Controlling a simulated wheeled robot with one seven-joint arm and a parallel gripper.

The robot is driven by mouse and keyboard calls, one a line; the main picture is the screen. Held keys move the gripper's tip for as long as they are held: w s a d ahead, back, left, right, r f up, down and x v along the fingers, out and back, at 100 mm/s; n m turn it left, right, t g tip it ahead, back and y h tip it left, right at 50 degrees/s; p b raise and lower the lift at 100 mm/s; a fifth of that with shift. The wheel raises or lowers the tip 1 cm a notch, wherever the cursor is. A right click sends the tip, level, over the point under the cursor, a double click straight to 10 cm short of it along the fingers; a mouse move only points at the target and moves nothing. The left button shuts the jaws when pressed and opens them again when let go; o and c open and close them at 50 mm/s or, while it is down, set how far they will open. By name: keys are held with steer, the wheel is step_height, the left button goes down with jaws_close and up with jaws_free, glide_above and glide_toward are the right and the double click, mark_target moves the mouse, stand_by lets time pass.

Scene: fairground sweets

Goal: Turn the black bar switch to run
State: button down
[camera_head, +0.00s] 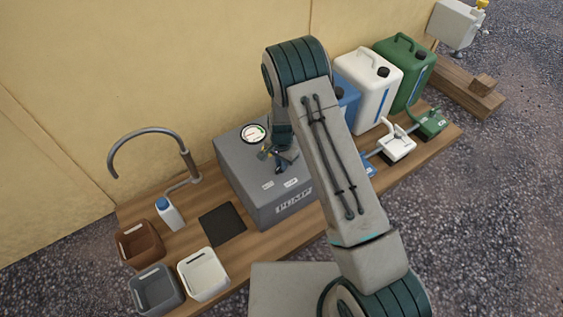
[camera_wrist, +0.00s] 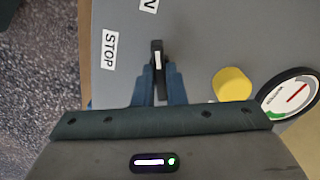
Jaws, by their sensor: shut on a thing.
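The black bar switch (camera_wrist: 157,47) sits on the grey pump box's top, with a white mark along it. In the wrist view the bar lies nearly straight up and down the picture. A STOP label (camera_wrist: 109,50) is to its left, and a partly cut-off label ending in N (camera_wrist: 149,5) is above it. My gripper (camera_wrist: 159,79) is shut on the bar, one blue finger on each side. In the head view my gripper (camera_head: 277,160) is over the pump box (camera_head: 240,165), and the switch is mostly hidden.
A yellow button (camera_wrist: 231,85) and a round gauge (camera_wrist: 291,96) are to the right of the switch in the wrist view. White (camera_head: 368,87) and green (camera_head: 408,70) canisters stand to the right of the pump box. A curved tap (camera_head: 150,132) and small bins (camera_head: 203,273) are left.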

stand_by(0.5)
steer(key=c, duration=1.5)
jaws_free()
steer(key=shift+r, duration=0.1)
step_height(320, 180, up, 14)
steer(key=p, duration=0.4)
steer(key=shift+f, duration=0.2)
steer(key=shift+s, duration=0.1)
